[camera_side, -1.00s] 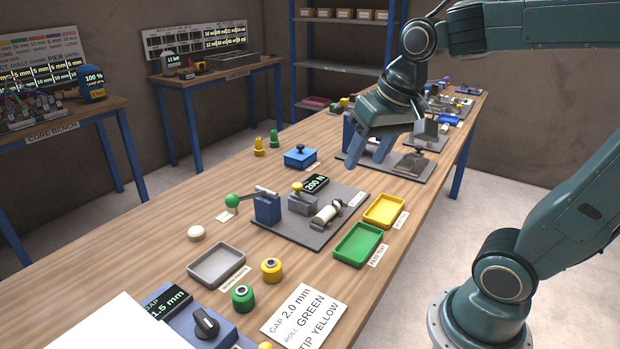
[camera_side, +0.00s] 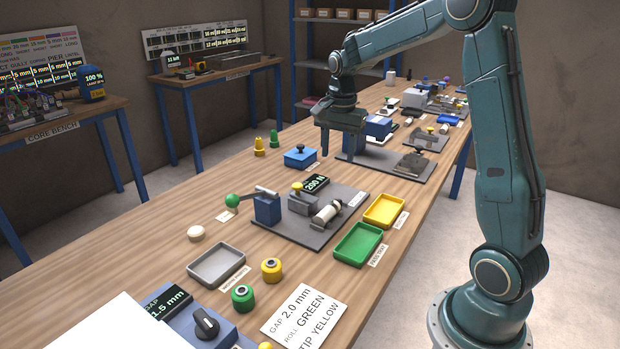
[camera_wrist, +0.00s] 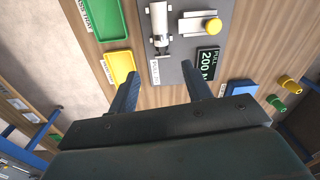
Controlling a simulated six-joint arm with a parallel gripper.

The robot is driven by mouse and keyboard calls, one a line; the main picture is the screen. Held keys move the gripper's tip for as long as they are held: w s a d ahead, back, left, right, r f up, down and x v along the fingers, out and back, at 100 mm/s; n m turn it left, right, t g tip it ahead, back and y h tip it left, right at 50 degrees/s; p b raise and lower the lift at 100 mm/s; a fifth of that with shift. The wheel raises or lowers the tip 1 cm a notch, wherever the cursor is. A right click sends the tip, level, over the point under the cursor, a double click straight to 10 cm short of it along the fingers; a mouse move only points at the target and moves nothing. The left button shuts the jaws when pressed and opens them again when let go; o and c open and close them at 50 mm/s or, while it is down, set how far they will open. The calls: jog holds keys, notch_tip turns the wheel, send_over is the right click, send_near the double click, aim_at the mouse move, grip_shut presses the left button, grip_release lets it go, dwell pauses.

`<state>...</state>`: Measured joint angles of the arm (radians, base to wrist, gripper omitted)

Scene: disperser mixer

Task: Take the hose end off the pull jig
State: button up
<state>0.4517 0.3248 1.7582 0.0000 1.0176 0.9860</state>
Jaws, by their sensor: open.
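The pull jig is a dark grey plate (camera_side: 290,236) on the wooden bench, with a blue block (camera_side: 267,209), a yellow-topped clamp (camera_side: 298,187) and a "200 N" display (camera_side: 316,184). The white hose end (camera_side: 327,212) lies in the jig at its front right; in the wrist view it is the pale cylinder (camera_wrist: 159,22) at the top centre. My gripper (camera_side: 335,150) is beyond the jig, above the bench. In the wrist view its two blue fingers (camera_wrist: 163,87) are apart with nothing between them, and the hose end lies ahead of them.
A green tray (camera_side: 358,244) and a yellow tray (camera_side: 384,211) stand right of the jig. A blue block with a black knob (camera_side: 300,157) stands behind it. A grey tray (camera_side: 216,264) is at the front left. More fixtures crowd the bench's far end.

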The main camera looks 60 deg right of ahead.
jog(key=shift+w+d+f+m, duration=0.25)
jog(key=shift+d+f+m, duration=0.15)
jog(key=shift+d+f, duration=0.3)
jog(key=shift+w+d+f+m, duration=0.25)
jog(key=shift+d+f+m, duration=0.15)
jog(key=shift+d+f, duration=0.2)
send_over(338, 200)
notch_tip(338, 200, down, 8)
jog(key=shift+w+a+r, duration=0.1)
jog(key=shift+a+r, duration=0.05)
jog(key=shift+r, duration=0.05)
jog(key=shift+f, duration=0.45)
jog(key=shift+f, duration=0.15)
jog(key=shift+d+f, duration=0.2)
jog(key=shift+f, duration=2.25)
jog(key=shift+c, duration=0.2)
grip_shut()
